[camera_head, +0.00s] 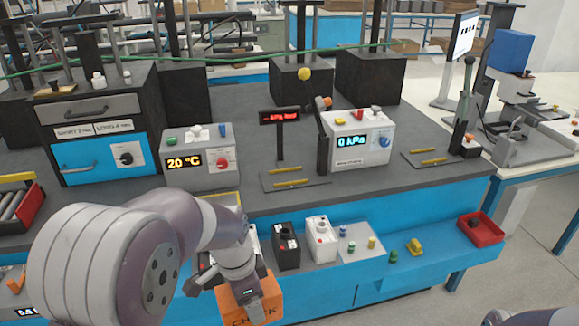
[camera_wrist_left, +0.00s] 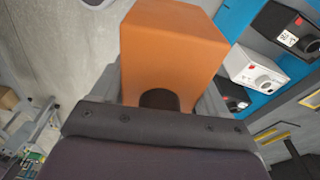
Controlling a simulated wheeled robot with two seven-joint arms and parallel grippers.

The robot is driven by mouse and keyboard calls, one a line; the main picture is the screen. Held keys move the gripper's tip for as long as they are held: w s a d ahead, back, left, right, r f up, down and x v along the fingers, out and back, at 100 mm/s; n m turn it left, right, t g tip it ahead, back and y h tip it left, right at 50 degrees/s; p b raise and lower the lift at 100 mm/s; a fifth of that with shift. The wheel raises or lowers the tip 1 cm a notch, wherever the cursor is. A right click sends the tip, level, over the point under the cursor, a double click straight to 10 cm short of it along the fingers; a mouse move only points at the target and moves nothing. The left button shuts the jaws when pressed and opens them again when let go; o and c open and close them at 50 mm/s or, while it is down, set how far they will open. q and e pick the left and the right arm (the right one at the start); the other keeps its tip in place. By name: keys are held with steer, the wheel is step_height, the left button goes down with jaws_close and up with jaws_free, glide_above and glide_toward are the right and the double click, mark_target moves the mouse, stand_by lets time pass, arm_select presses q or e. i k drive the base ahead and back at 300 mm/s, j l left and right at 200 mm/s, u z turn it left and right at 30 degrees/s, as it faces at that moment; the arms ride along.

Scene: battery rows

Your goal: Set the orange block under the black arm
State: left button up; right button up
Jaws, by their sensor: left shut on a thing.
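The orange block (camera_head: 252,304), with dark lettering on its side, is held in my left gripper (camera_head: 238,282) in front of the bench, at the lower middle of the head view. The wrist view shows the block (camera_wrist_left: 172,45) between the two fingers, which are shut on it. A black upright arm (camera_head: 322,142) stands beside the box reading 0 kPa, near a dark plate (camera_head: 312,182) with yellow bars. A similar dark arm (camera_head: 461,125) stands further right by another plate (camera_head: 425,164). The block is apart from both arms. My right gripper is not in view.
The 0 kPa box (camera_head: 371,150) and the 20 °C box (camera_head: 198,166) stand on the grey bench (camera_head: 385,184). On the lower blue shelf are a black box (camera_head: 286,252), a white box (camera_head: 321,246), small coloured parts and a red tray (camera_head: 480,230).

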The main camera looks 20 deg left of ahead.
mark_target(288, 179)
steer(key=i, duration=1.35)
